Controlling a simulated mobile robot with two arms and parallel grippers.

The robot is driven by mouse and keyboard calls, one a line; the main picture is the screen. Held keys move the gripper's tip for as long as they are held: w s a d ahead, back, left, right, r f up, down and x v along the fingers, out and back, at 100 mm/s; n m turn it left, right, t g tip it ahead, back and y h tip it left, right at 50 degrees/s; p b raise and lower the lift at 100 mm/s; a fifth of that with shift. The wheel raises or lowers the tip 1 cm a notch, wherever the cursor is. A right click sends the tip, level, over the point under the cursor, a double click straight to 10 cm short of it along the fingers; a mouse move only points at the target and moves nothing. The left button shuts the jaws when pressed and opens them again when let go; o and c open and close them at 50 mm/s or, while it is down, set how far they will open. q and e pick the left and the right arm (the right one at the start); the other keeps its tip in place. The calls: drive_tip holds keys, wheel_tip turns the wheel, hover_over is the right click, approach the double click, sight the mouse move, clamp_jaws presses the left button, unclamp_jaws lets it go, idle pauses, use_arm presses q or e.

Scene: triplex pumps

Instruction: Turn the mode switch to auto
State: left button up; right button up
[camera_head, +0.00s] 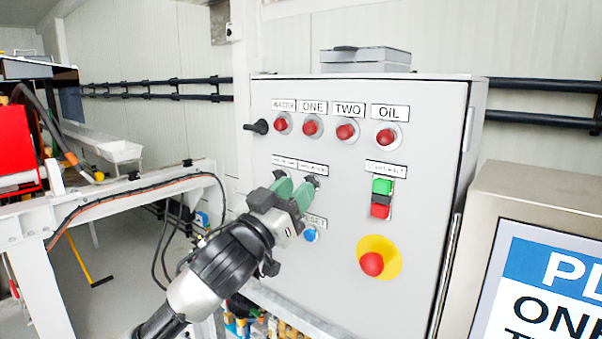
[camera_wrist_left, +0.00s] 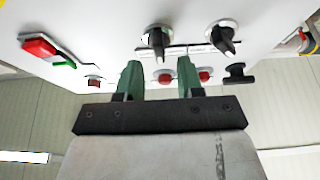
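Two black rotary switches sit under small labels on the grey control panel (camera_head: 345,225); the labels are too small to read, so I cannot tell which is the mode switch. The right switch (camera_head: 311,180) shows just beyond my left gripper's fingers in the head view; the other is mostly hidden behind them. My left gripper (camera_head: 292,187) has green fingers apart, close to the panel. In the left wrist view, one switch (camera_wrist_left: 157,40) lies between and beyond the fingertips (camera_wrist_left: 159,68), and the other switch (camera_wrist_left: 223,37) lies to the right. No contact is visible. My right gripper is not in view.
Red lamps (camera_head: 311,126) line the panel's top, with a black handle (camera_head: 257,126) at left. Green and red start/halt buttons (camera_head: 381,198), a red emergency stop (camera_head: 372,263) and a blue button (camera_head: 310,235) are nearby.

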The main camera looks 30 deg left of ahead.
use_arm(q)
drive_tip(key=shift+x, duration=1.05)
clamp_jaws()
drive_tip(key=shift+m+h+p, duration=0.35)
drive_tip(key=shift+m+h, duration=0.05)
drive_tip(key=shift+m, duration=0.1)
drive_tip(key=shift+d+m+g+h+p, duration=0.1)
drive_tip(key=shift+m+g+h+p, duration=0.55)
drive_tip(key=shift+m, duration=1.25)
drive_tip(key=shift+d+m+g+h+p, duration=0.15)
drive_tip(key=shift+m+h+p, duration=0.25)
drive_tip(key=shift+m+h, duration=1.05)
drive_tip(key=shift+m+g+h+p, duration=0.3)
drive_tip(key=shift+m+g+p, duration=0.2)
drive_tip(key=shift+m, duration=1.85)
drive_tip(key=shift+f, duration=0.1)
